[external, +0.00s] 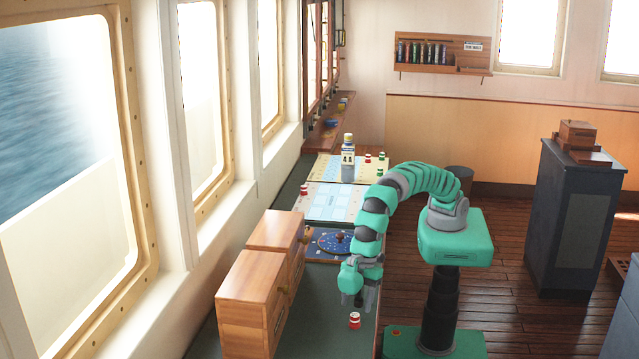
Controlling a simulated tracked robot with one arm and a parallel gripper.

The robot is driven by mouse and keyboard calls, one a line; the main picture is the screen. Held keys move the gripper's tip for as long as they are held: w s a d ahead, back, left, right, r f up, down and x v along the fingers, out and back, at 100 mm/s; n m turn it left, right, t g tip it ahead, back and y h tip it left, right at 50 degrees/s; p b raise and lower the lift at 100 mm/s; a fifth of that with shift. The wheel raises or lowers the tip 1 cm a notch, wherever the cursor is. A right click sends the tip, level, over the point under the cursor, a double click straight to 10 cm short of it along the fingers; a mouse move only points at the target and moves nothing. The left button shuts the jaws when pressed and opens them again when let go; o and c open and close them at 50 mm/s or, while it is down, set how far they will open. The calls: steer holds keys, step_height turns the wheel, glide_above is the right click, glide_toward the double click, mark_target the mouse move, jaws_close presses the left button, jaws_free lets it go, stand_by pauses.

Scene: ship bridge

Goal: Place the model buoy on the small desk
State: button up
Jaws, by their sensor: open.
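A small red and white buoy-like piece (355,321) stands on the dark green counter (311,344) near its front end. My gripper (357,302) points down just above this piece, its fingers apart and nothing seen between them. The piece appears to be below the fingertips; whether they touch it I cannot tell. I cannot tell which furniture is the small desk; a tall dark cabinet (572,215) stands on the floor at the right.
Wooden drawer boxes (248,293) stand left of my gripper, beside a blue dial chart (328,243). Farther back are charts (328,202) with small red and green pieces and a labelled bottle (348,160). A wooden box (577,134) sits on the cabinet. Floor (505,250) between is clear.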

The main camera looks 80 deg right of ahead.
mark_target(355, 315)
steer(key=shift+x, duration=2.75)
steer(key=shift+s+d, duration=0.15)
steer(key=c, duration=1.1)
steer(key=shift+r, duration=0.1)
